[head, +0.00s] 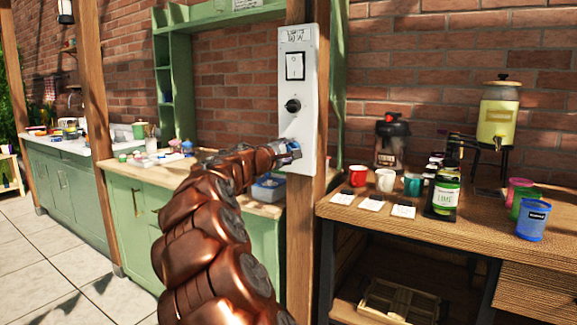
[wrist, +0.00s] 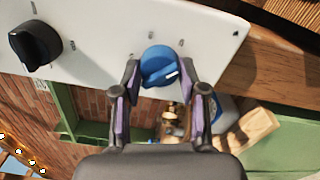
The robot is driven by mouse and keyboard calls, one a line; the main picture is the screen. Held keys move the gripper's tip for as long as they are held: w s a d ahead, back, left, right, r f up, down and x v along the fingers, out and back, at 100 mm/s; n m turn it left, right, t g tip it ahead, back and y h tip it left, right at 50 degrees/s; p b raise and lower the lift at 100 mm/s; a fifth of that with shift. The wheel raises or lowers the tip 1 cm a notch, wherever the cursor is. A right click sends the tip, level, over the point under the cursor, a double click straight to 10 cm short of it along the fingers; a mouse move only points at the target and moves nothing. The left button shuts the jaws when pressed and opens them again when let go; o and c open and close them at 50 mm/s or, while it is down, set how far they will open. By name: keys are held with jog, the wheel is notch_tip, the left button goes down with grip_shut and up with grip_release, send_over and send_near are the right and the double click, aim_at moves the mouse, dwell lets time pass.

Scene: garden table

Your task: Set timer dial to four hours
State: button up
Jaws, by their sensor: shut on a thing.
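A white control panel (head: 298,85) is fixed upright on a wooden post. It carries a black knob (head: 292,105), and my gripper (head: 289,150) is at its lower part, hiding most of what is there. In the wrist view, my gripper (wrist: 162,80) is shut on a round blue dial (wrist: 157,63), with a finger on each side. The dial has a pale pointer bar aimed toward the right finger. Small marks surround it on the panel, too small to read. The black knob (wrist: 35,45) shows at the left, apart from my fingers.
A wooden table (head: 470,225) at right bears mugs, a lime jar (head: 444,195), colored cups and a drink dispenser (head: 498,115). A green-fronted counter (head: 130,215) stands behind my arm. Tiled floor at left is clear.

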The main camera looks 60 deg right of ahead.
jog(key=m+b, duration=0.8)
jog(key=b, duration=0.2)
jog(key=shift+r, duration=0.1)
dwell(0.4)
jog(key=o, duration=1.1)
jog(key=shift+o, duration=0.2)
jog(key=shift+a, duration=0.1)
jog(key=a, duration=1.1)
jog(key=shift+s+a, duration=0.25)
jog(key=shift+a, duration=0.15)
